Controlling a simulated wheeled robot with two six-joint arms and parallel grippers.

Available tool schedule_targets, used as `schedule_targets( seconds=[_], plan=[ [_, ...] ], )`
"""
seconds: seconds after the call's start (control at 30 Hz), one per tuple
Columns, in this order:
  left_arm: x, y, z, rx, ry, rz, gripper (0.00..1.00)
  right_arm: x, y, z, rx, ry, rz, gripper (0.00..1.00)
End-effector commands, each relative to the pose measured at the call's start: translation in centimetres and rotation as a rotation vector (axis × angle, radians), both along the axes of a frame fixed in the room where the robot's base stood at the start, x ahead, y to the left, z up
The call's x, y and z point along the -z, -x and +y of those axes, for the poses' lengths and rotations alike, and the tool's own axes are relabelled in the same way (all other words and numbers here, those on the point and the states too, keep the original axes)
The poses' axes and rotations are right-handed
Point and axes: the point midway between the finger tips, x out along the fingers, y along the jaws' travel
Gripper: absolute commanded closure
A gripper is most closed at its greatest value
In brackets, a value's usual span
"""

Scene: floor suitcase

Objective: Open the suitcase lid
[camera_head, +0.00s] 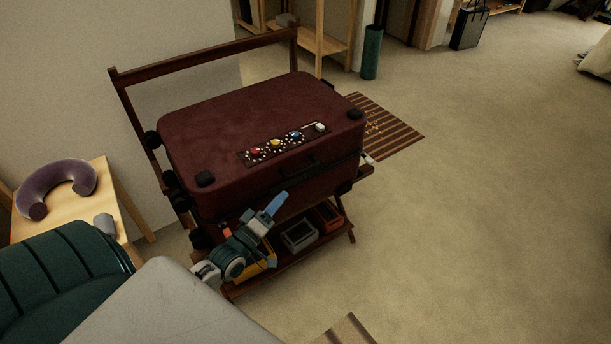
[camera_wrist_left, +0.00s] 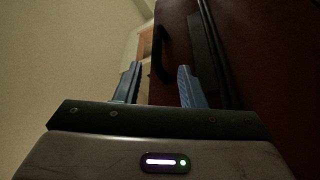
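The dark red suitcase (camera_head: 215,130) lies flat and closed on a wooden rack. Its black handle (camera_head: 312,161) is on the front side; it also shows as a dark loop (camera_wrist_left: 158,52) in the left wrist view. My left gripper (camera_head: 272,210) is in front of the suitcase's front side, below and left of the handle. In the wrist view its two blue fingers (camera_wrist_left: 158,74) are spread apart with nothing held, and the handle appears beyond the gap between their tips. My right gripper is not in view.
The rack's lower shelf holds a yellow bin, a grey bin (camera_head: 299,236) and a red bin (camera_head: 329,214). A small table with a purple neck pillow (camera_head: 58,187) stands left. A striped mat (camera_head: 385,130) lies behind right. The floor at right is clear.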

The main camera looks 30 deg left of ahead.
Motion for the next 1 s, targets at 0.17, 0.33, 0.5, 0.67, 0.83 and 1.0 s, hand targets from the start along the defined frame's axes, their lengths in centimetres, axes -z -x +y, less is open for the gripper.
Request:
schedule_targets(
  seconds=[0.17, 0.33, 0.5, 0.67, 0.83, 1.0],
  plan=[
    [-0.9, -1.5, -0.1, 0.004, 0.013, -0.016, 0.64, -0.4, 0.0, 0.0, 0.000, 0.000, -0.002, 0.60],
    [-1.5, -4.5, -0.3, 0.003, 0.013, -0.017, 0.64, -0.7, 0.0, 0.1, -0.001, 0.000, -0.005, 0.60],
    [-2.1, -7.5, -0.5, 0.003, 0.011, -0.016, 0.64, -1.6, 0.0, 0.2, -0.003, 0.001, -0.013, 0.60],
    [-2.5, -9.5, -0.6, 0.004, 0.009, -0.014, 0.64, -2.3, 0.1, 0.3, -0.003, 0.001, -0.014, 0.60],
    [-2.6, -10.4, -0.6, 0.003, 0.010, -0.011, 0.64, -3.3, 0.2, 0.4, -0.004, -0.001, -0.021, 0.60],
    [-2.7, -10.5, -0.7, 0.004, 0.009, -0.010, 0.64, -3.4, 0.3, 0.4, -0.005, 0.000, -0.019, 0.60]
  ],
)
